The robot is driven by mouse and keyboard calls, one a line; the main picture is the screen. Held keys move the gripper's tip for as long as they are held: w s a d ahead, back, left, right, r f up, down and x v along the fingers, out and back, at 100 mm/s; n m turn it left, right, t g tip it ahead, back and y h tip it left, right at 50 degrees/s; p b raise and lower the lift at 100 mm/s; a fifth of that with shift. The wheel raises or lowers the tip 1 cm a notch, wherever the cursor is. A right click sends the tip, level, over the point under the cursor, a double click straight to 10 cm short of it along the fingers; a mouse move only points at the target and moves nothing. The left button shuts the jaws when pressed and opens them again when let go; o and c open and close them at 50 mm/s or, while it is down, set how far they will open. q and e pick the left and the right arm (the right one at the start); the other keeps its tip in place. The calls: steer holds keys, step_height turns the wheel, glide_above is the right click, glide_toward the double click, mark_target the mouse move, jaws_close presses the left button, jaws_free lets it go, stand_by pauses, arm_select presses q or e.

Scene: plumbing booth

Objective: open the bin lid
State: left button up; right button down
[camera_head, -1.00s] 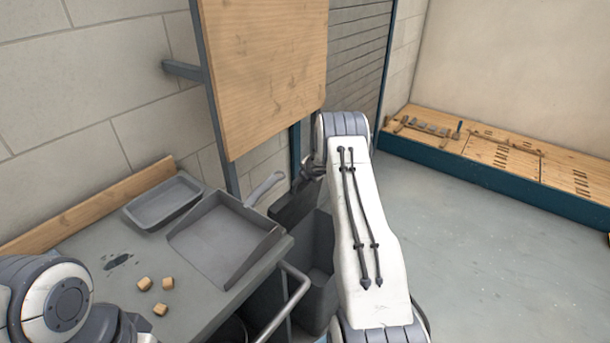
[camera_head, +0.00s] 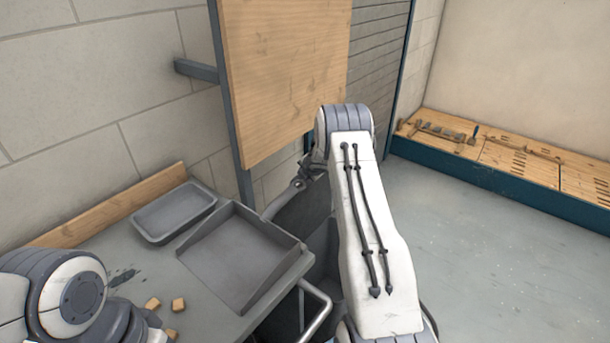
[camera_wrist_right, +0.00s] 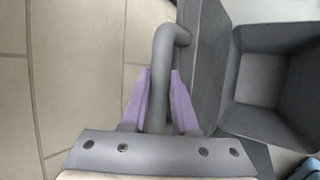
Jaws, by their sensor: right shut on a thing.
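The grey bin (camera_head: 325,258) stands on the floor beside the worktable, partly hidden by my right arm. Its dark lid (camera_head: 303,207) is raised steeply. In the right wrist view, the bin's open inside (camera_wrist_right: 262,82) shows to the right of the lid (camera_wrist_right: 205,55). My right gripper (camera_wrist_right: 160,85) is shut on the lid's grey bar handle (camera_wrist_right: 163,58), with a purple pad on each side of it. In the head view that gripper is mostly hidden behind my arm. Only part of my left arm shows at lower left; its gripper is out of view.
A wooden board (camera_head: 285,75) hangs behind. Floor (camera_head: 480,240) to the right is clear.

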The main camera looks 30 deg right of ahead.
steer(key=c, duration=0.7)
jaws_free()
steer(key=shift+r, duration=0.1)
steer(key=shift+s+r+b, duration=0.3)
steer(key=shift+s, duration=0.05)
steer(key=b+v, duration=0.1)
steer(key=v, duration=0.8)
steer(key=shift+s+a+r, duration=0.1)
steer(key=shift+r, duration=0.15)
